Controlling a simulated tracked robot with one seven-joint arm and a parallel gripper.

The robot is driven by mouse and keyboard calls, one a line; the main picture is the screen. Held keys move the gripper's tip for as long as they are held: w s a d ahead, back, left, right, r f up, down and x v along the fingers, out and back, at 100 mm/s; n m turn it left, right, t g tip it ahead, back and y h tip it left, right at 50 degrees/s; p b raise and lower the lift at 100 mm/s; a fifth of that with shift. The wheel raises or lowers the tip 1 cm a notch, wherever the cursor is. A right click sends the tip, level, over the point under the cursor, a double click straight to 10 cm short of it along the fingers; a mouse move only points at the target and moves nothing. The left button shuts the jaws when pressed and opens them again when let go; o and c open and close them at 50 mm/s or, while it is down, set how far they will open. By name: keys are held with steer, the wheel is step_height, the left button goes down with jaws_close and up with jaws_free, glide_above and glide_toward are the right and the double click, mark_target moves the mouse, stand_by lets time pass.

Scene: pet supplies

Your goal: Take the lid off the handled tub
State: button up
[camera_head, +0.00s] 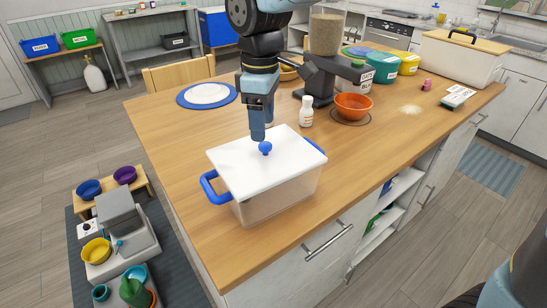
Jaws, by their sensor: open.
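The handled tub (274,202) stands on the near part of the wooden island. It is translucent with blue side handles, one at the left (209,187) and one at the right. Its white lid (245,180) lies flat on top, with a round blue knob (265,148) near the middle. My gripper (258,138) points down from above, just behind and slightly left of the knob. The fingers overlap in this view, so the gap between them barely shows. The gripper is open, with nothing seen held in it. Whether a fingertip touches the lid is unclear.
A white bottle (306,111), an orange bowl (352,106) and a feeder (325,34) stand behind the tub at the right. A blue-rimmed plate (207,95) lies at the back left. The wooden top (173,145) is bare left of the tub and right of it.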

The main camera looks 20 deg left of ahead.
mark_target(265, 144)
steer(key=shift+w+d+f, duration=0.1)
steer(key=shift+f, duration=1.25)
steer(key=shift+w+d+f, duration=0.1)
steer(key=shift+f, duration=1.25)
steer(key=shift+c, duration=0.3)
jaws_close()
steer(key=shift+r, duration=0.15)
